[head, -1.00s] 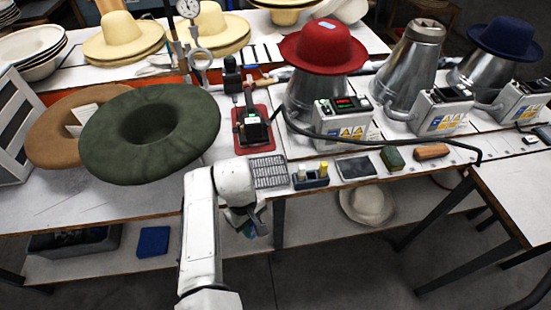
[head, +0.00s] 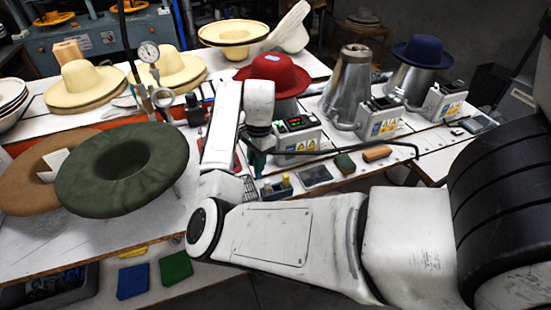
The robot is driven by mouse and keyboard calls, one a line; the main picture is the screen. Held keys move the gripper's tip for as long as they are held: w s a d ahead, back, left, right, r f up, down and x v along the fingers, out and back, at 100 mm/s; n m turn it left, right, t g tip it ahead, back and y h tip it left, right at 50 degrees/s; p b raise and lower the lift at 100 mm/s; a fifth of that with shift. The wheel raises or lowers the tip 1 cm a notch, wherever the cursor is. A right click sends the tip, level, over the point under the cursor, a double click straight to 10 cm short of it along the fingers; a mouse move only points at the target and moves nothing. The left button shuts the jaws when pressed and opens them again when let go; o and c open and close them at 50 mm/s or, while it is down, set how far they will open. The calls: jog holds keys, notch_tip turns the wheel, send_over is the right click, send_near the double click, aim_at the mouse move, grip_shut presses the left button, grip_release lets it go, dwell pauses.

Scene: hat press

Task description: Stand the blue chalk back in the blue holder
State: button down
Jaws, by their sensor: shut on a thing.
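The blue holder (head: 274,191) is a small dark blue-grey block near the front edge of the bench. A yellow chalk (head: 286,181) stands in its right part. My gripper (head: 257,158) points down just above and behind the holder's left side. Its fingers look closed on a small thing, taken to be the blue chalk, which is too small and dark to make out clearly. I cannot tell whether that thing touches the holder.
A dark flat pad (head: 315,175), a green block (head: 344,163) and an orange-brown brush (head: 377,153) lie to the right. A control box (head: 298,140) and the red hat (head: 273,75) stand behind. A black hose (head: 385,147) crosses nearby. A green felt hat (head: 122,170) lies left.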

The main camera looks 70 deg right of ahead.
jog(key=s+d+f+m+b, duration=0.4)
jog(key=d+f+b, duration=0.1)
jog(key=f, duration=0.3)
jog(key=shift+s+f+b, duration=0.15)
jog(key=shift+f+b, duration=0.05)
jog(key=shift+b, duration=0.7)
jog(key=shift+r+p, duration=0.1)
jog(key=shift+p, duration=0.25)
jog(key=shift+f+b, duration=0.8)
jog(key=shift+f, duration=0.7)
dwell(0.6)
dwell(0.4)
jog(key=c, duration=0.8)
grip_release()
jog(key=shift+c, duration=0.2)
jog(key=shift+r, duration=0.1)
